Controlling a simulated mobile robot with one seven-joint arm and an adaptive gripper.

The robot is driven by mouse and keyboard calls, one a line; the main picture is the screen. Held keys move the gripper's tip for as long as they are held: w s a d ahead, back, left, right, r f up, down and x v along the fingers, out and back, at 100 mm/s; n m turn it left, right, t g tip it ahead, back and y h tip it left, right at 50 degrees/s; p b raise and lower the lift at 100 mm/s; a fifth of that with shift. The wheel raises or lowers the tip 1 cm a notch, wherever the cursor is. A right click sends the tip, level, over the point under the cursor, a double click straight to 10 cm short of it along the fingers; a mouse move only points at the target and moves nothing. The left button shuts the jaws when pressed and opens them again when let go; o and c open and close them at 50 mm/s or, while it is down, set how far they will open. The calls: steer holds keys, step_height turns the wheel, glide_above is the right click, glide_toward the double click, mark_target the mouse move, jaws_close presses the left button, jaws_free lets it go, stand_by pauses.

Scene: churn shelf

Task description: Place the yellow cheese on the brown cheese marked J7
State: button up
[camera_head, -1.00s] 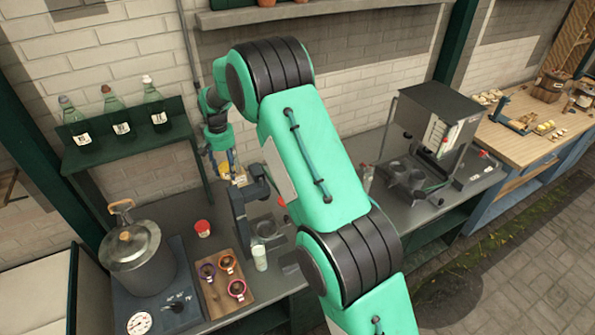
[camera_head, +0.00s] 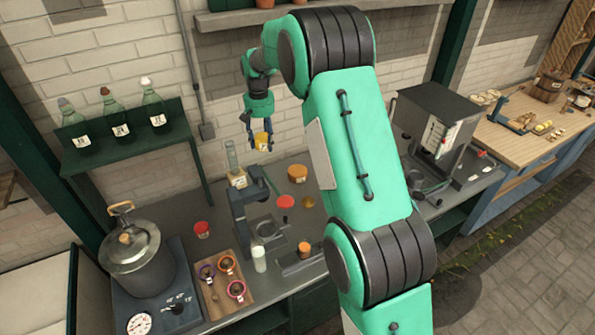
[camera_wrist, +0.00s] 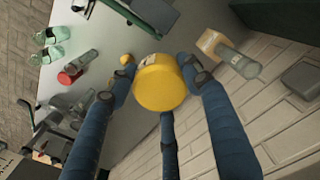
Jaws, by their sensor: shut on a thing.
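My gripper (camera_head: 262,131) is shut on the yellow cheese (camera_head: 262,141) and holds it in the air above the back of the counter. In the wrist view the yellow cheese (camera_wrist: 161,84) is a round disc with a small pale label at its edge, pinched between the fingers (camera_wrist: 160,82). A round orange-brown cheese (camera_head: 297,173) with a pale label rests on the counter, below and to the right of the held cheese and apart from it. Its marking is too small to read.
A glass tube (camera_head: 232,159) on a tan base and a dark press (camera_head: 248,205) stand left of the brown cheese. A shelf with bottles (camera_head: 115,118) is at left.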

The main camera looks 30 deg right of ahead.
steer(key=s+d, duration=0.5)
steer(key=d, duration=0.8)
step_height(320, 180, down, 26)
steer(key=shift+s+d+n+p, duration=0.2)
steer(key=shift+n+p, duration=0.1)
steer(key=p, duration=0.3)
glide_above(295, 175)
steer(key=shift+s+a+f, duration=0.2)
steer(key=shift+s+f, duration=0.2)
steer(key=shift+f, duration=0.25)
steer(key=shift+w, duration=0.1)
steer(key=shift+w+d, duration=0.1)
steer(key=shift+w, duration=0.05)
steer(key=shift+f+p, duration=0.35)
steer(key=shift+f, duration=1.4)
steer(key=shift+f, duration=0.2)
